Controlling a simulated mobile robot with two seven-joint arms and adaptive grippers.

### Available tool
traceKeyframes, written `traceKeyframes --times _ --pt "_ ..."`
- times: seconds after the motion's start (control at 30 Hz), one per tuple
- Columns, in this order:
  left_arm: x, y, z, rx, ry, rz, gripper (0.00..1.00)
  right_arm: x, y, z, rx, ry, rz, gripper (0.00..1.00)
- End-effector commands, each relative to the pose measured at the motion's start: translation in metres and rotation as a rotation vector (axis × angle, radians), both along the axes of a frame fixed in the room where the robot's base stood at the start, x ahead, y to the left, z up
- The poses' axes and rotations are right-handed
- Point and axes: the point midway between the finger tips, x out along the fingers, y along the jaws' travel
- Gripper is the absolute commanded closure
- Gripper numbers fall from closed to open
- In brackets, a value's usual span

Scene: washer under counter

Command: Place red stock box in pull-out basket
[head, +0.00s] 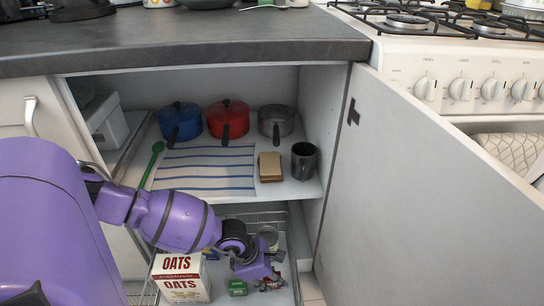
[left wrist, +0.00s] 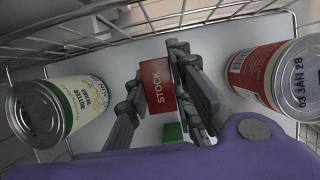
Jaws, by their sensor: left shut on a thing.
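The red stock box (left wrist: 159,88), with "STOCK" on its face, is between the fingers of my left gripper (left wrist: 157,78) in the left wrist view. My left gripper (head: 266,278) is shut on it, low inside the pull-out basket (head: 293,262) in the head view. There the box is mostly hidden by the gripper and clutter. I cannot tell whether the box touches the basket floor. My right gripper is in neither view.
An oats box (head: 181,279) and a green box (head: 237,288) stand in the basket. Cans flank the gripper: a butter beans can (left wrist: 58,108) and a red-labelled can (left wrist: 275,78). Above is a shelf with pots (head: 228,118); the open door (head: 400,200) is at right.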

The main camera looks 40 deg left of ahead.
Motion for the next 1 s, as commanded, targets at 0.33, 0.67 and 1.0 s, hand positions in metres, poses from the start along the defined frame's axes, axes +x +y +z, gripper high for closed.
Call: traceKeyframes --times 0.33,0.67,1.0 --pt "0.0 0.0 -0.029 0.0 0.0 -0.001 1.0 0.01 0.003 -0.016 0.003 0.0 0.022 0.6" --pt "-0.001 0.0 -0.033 0.0 0.001 0.0 0.64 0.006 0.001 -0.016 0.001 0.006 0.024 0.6" --pt "0.0 0.0 -0.032 0.0 0.001 0.0 0.6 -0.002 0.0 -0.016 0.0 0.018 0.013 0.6"
